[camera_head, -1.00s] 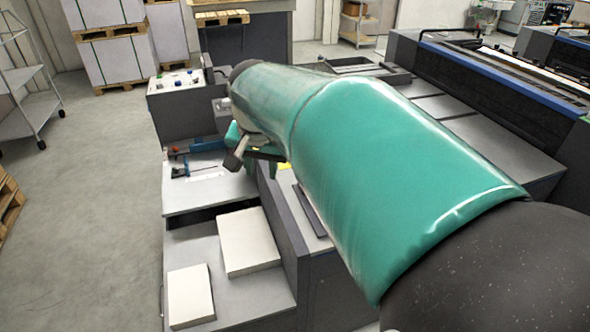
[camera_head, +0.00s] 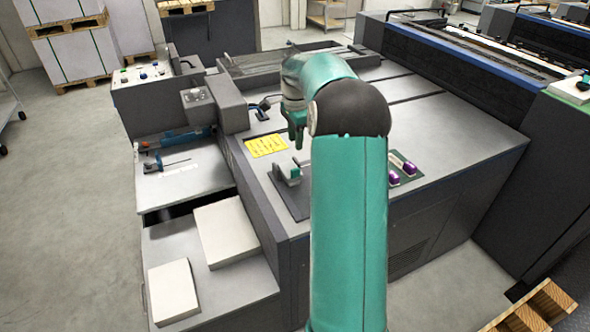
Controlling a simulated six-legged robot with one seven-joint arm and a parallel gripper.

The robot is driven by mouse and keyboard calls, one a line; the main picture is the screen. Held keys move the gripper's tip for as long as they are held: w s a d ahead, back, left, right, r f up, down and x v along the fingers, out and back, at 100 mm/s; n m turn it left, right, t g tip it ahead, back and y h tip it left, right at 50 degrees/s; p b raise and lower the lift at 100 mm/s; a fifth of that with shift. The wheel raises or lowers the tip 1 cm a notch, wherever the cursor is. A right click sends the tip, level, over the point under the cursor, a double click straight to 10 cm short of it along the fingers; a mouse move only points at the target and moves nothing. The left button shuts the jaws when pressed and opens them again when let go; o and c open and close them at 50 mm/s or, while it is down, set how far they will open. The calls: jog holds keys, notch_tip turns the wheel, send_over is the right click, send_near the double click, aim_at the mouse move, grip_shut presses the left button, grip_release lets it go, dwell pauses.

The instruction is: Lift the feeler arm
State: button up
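A small blue piece with a thin dark rod (camera_head: 158,164) lies low over the grey feed shelf (camera_head: 195,184) at left; it may be the feeler arm, but it is too small to be sure. The rod looks about level. My gripper (camera_head: 296,138) hangs over the machine's grey top, right of the shelf and apart from the blue piece. Its teal fingers are small and partly overlapped by my arm, so I cannot see whether they are open.
A yellow label (camera_head: 266,145) and a grey upright bracket on a dark plate (camera_head: 290,205) are near my gripper. Purple-topped items (camera_head: 402,165) lie on a green mat right of my arm. White paper stacks (camera_head: 226,231) sit at front left. A pallet (camera_head: 535,310) stands at lower right.

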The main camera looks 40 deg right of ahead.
aim_at(295, 169)
notch_tip(295, 169, down, 13)
jog(key=shift+r, duration=0.15)
grip_shut()
